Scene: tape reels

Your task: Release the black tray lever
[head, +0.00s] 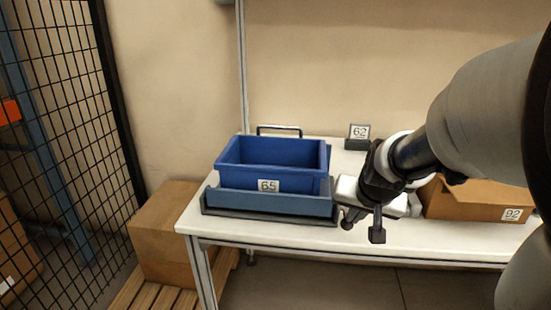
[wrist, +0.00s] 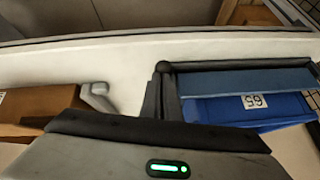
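A blue-grey tray (head: 285,202) with a dark rim lies on the white table and holds a blue bin (head: 275,181) labelled 65. The tray also shows upside down at the right in the wrist view (wrist: 245,80). A thin black bar handle (head: 278,127) shows behind the bin. My gripper (head: 363,226) points down just right of the tray's front right corner.
A cardboard box (head: 465,200) labelled 92 sits right of my gripper. A stand labelled 62 (head: 358,136) is at the back. Another cardboard box (head: 168,232) stands on a pallet left of the table, near a black mesh fence (head: 75,110). The table's front strip is clear.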

